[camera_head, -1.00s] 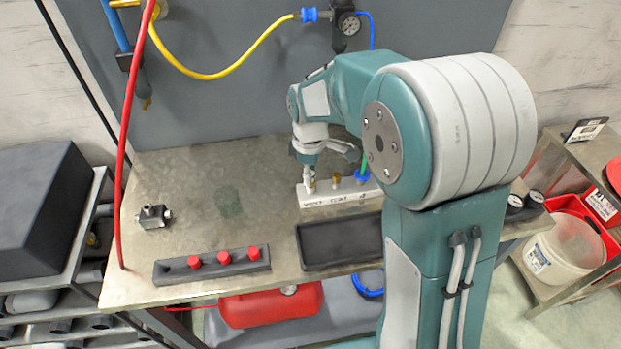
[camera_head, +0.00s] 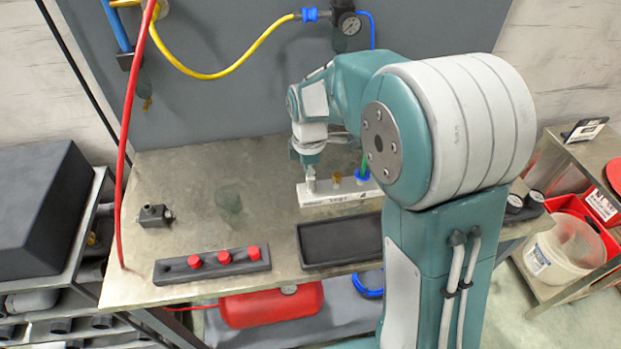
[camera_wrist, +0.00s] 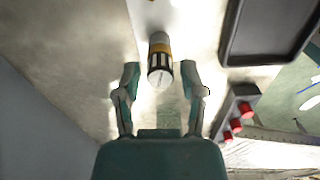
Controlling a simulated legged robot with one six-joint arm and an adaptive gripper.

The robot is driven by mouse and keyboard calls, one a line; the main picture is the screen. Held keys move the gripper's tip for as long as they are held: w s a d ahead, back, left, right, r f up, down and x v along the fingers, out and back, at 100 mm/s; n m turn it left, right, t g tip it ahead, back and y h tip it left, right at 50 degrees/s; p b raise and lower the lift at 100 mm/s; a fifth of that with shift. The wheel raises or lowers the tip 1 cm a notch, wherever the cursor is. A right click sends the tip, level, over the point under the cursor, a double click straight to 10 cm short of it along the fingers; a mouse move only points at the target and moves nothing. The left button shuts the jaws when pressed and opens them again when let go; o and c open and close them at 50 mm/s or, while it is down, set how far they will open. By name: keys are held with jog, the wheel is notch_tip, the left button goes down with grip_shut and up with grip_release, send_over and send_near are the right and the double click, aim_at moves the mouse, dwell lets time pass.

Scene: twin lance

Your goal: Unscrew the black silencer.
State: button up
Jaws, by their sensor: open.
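The silencer (camera_wrist: 160,62) shows in the wrist view as a short upright cylinder with dark and pale stripes, a brass-coloured band and a slotted pale end facing the camera. My gripper (camera_wrist: 160,75) is open, with one finger on each side of it and a visible gap at both sides. In the head view my gripper (camera_head: 311,178) points down over the left end of the white manifold block (camera_head: 335,201), and the silencer cannot be told apart there. A brass fitting (camera_head: 337,177) and a blue-collared fitting (camera_head: 362,175) with a green tube stand farther right on the block.
A black tray (camera_head: 340,242) lies in front of the block. A dark rail with red caps (camera_head: 224,258) and a small dark fitting (camera_head: 154,215) lie to the left. A red hose (camera_head: 128,120) hangs at the bench's left. The bench between is bare.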

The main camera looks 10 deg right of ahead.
jog(key=m, duration=0.5)
jog(key=shift+d+m, duration=0.1)
jog(key=shift+m, duration=0.3)
jog(key=m, duration=0.6)
jog(key=shift+w+d+m, duration=0.1)
jog(key=shift+m, duration=0.3)
jog(key=m, duration=0.6)
jog(key=shift+d+m, duration=0.1)
jog(key=shift+m, duration=0.2)
jog(key=m, duration=0.6)
jog(key=shift+d, duration=0.1)
grip_shut()
